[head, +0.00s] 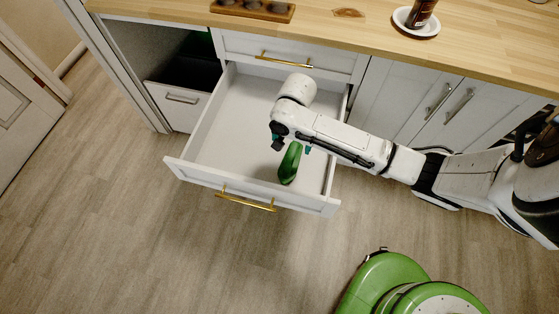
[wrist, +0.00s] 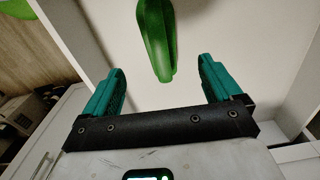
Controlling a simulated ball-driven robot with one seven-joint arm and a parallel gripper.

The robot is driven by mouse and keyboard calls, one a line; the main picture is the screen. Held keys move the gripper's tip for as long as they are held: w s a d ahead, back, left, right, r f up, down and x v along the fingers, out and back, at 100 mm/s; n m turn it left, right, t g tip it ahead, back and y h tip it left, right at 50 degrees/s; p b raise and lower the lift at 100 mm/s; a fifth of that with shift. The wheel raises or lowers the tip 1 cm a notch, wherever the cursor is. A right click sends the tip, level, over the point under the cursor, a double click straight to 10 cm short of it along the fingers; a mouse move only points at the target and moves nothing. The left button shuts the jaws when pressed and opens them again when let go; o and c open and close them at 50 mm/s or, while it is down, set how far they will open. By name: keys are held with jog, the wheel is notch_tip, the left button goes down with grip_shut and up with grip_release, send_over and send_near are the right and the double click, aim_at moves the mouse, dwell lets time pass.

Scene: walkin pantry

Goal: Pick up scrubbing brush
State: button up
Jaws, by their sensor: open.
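A green object (head: 290,163), which looks like the scrubbing brush, lies in the open white drawer (head: 222,126), near its front panel. In the wrist view the green object (wrist: 156,40) lies ahead of my gripper (wrist: 158,84), between the lines of its two teal fingers. My gripper (head: 291,147) is over the drawer in the head view, close to the far end of the green object. Its fingers are apart with nothing between them. In the head view the arm partly hides the fingers, and I cannot tell the exact height gap.
The drawer's front panel with a gold handle (head: 246,200) and its side walls surround the green object. The wooden counter (head: 330,27) above holds a bottle (head: 421,13) on a white plate and a wooden tray (head: 253,10). The floor at the left is clear.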

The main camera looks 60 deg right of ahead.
aim_at(292, 153)
notch_tip(292, 153, down, 4)
jog(key=shift+w+d+f+b, duration=0.1)
jog(key=shift+d+f+b, duration=0.1)
jog(key=shift+f, duration=1.4)
jog(key=shift+d+f+b, duration=0.15)
jog(key=shift+f+b, duration=0.05)
jog(key=shift+f, duration=1.4)
jog(key=shift+c, duration=0.2)
jog(key=c, duration=1.2)
notch_tip(292, 153, up, 10)
jog(key=shift+r+p, duration=0.1)
jog(key=shift+p, duration=0.4)
